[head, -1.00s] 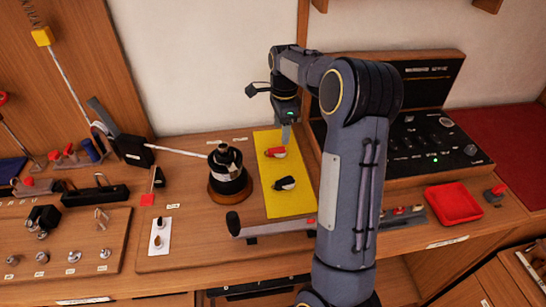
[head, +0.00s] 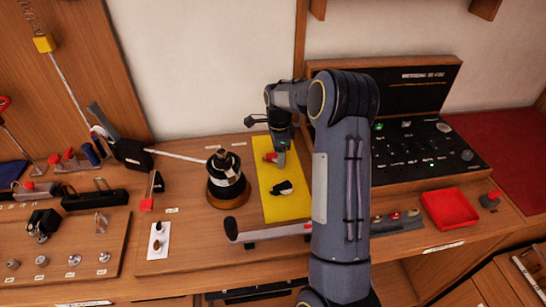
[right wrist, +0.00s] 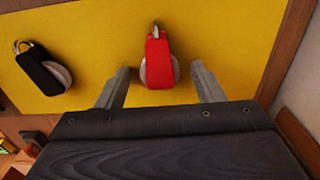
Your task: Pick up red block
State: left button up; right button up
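The red block (head: 269,157), a small pulley block with a pale wheel and a metal loop at one end, lies on the yellow mat (head: 293,210). It also shows in the right wrist view (right wrist: 158,58). My right gripper (head: 281,162) is over the mat at the red block and hides part of it in the head view. In the right wrist view my right gripper (right wrist: 160,70) is open, one finger on each side of the block, with gaps on both sides. My left gripper is not in view.
A black block (head: 283,187) lies on the same mat, left of the red one in the wrist view (right wrist: 42,68). A black-and-silver winch (head: 226,180) stands left of the mat. A lever handle (head: 270,231) lies in front. A red tray (head: 450,208) is at right.

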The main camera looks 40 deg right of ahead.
jog(key=c, duration=1)
jog(key=shift+c, duration=0.2)
